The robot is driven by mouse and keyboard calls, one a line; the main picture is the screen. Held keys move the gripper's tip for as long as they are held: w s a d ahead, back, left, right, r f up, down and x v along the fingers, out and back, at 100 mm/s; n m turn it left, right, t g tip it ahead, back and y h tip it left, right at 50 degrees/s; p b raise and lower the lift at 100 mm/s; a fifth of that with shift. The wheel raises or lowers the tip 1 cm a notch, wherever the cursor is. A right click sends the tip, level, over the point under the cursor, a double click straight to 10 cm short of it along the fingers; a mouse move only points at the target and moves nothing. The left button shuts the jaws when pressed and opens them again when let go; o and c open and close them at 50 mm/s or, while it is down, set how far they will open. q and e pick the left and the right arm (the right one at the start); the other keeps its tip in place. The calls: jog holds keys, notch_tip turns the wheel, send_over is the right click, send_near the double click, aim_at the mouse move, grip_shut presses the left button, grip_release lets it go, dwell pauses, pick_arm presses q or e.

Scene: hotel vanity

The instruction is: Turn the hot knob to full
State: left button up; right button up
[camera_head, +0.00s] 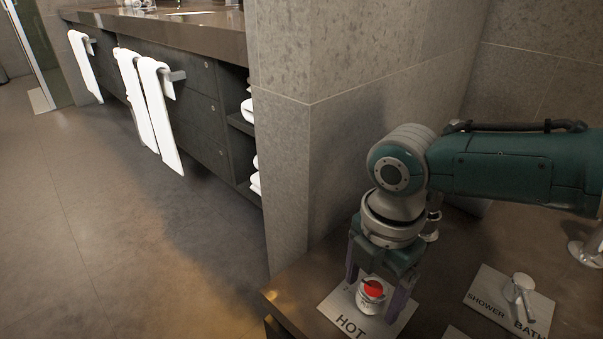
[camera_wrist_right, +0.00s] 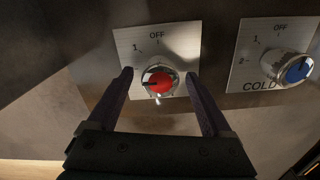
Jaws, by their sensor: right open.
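The hot knob (camera_head: 371,289) has a red cap on a metal base. It sits on a light plate (camera_head: 334,303) marked HOT at the bottom right of the head view. In the right wrist view the knob (camera_wrist_right: 158,82) shows a dark line on the left part of its cap, and the plate (camera_wrist_right: 182,40) reads OFF at the top with a 1 to its left. My right gripper (camera_head: 373,297) is open and points down, with one finger on each side of the knob. In the wrist view its fingertips (camera_wrist_right: 159,75) flank the knob with gaps. My left gripper is not in view.
The blue-capped cold knob (camera_wrist_right: 297,70) is on its own plate to the right in the wrist view. A shower/bath lever (camera_head: 519,287) stands right of the hot plate. A tiled wall (camera_head: 285,180) rises behind. White towels (camera_head: 160,110) hang on the vanity at left.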

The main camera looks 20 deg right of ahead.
aim_at(372, 289)
notch_tip(372, 289, up, 10)
jog(key=p, duration=0.5)
